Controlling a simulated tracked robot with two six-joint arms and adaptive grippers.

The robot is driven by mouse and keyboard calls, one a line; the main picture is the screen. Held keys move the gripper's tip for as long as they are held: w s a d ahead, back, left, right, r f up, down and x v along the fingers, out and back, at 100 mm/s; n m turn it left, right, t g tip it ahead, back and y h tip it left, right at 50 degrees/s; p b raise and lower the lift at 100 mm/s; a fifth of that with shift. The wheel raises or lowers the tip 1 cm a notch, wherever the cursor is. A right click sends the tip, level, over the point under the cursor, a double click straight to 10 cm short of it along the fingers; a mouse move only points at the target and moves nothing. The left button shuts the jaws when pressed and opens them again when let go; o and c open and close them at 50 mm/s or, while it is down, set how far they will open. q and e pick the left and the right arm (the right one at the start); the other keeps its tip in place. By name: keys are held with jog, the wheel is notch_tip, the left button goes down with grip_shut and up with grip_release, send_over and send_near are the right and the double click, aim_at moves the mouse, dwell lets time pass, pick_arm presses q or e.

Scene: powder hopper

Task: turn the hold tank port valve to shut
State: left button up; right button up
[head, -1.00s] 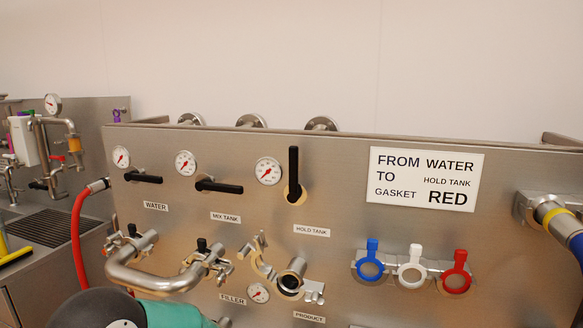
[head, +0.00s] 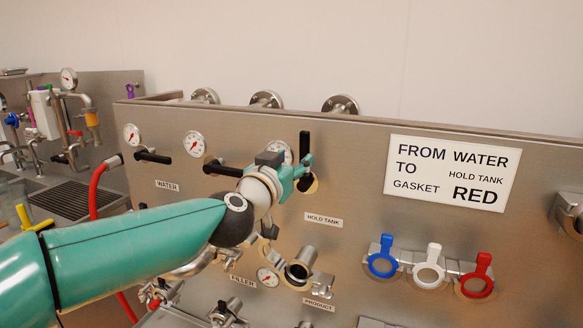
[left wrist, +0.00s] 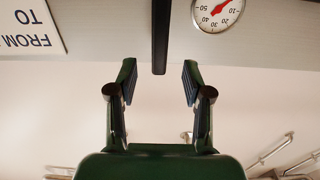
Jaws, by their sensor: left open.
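The hold tank port valve has a black handle (head: 305,144) that stands upright on the steel panel, above the HOLD TANK label (head: 323,220). My left gripper (head: 303,172) is at this handle and hides part of it and most of the gauge beside it. In the left wrist view, which is upside down, the handle (left wrist: 160,36) hangs from the top edge. There its tip lies between and just beyond the open fingers of my left gripper (left wrist: 158,82). No contact shows. My right gripper is not in view.
The water handle (head: 152,156) and the mix tank handle (head: 221,168) lie horizontal to the left. A sign (head: 451,172) reads FROM WATER TO HOLD TANK, GASKET RED. Blue (head: 382,263), white (head: 429,267) and red (head: 476,279) ring clamps hang at right. Pipework sits below the arm.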

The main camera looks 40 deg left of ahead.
aim_at(304, 152)
pick_arm(q)
jog(key=x, duration=0.7)
jog(key=shift+w, duration=0.15)
jog(key=shift+p, duration=0.35)
grip_shut()
